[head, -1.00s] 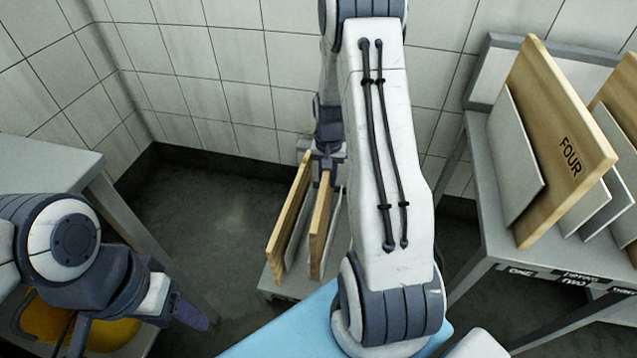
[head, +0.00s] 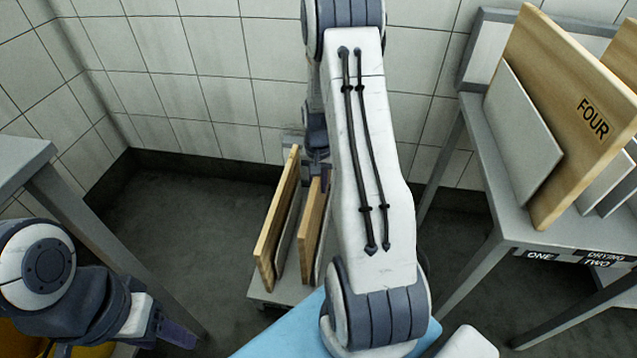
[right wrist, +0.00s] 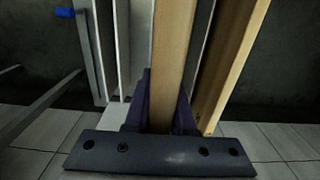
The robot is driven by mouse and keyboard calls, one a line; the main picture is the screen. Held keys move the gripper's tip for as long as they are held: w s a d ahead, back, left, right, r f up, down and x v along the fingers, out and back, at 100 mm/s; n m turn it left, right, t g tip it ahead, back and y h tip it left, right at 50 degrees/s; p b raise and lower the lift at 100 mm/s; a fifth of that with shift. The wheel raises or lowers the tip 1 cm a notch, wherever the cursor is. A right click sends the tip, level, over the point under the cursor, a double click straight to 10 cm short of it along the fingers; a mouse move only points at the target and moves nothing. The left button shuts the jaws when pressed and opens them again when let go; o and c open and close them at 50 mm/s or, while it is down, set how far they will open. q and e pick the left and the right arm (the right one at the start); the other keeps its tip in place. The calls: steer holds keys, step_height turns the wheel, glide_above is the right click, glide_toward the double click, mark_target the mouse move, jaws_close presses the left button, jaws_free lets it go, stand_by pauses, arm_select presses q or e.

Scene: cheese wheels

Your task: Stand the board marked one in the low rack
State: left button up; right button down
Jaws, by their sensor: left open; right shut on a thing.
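My right gripper (right wrist: 165,105) is shut on a wooden board (right wrist: 173,55), gripping its edge between purple fingers. In the head view this board (head: 312,225) stands upright in or just over the low rack (head: 262,298), right of another wooden board (head: 277,220). That other board also shows on the right of the right wrist view (right wrist: 235,65). No marking shows on the held board, so I cannot tell its number. Its lower edge is partly hidden, and my right arm covers part of the rack. My left gripper (head: 172,328) is open and empty at lower left.
A grey table (head: 465,185) at right bears a wooden board marked FOUR (head: 560,110), grey divider plates (head: 522,130) and labels reading ONE (head: 540,256), TWO and DRYING. A light blue surface (head: 285,330) lies in front.

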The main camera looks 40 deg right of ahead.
steer(key=shift+f+b, duration=2.5)
steer(key=shift+f, duration=2.65)
steer(key=c, duration=0.7)
jaws_free()
steer(key=shift+f, duration=0.1)
step_height(320, 180, up, 11)
steer(key=p, duration=0.5)
steer(key=shift+f, duration=0.15)
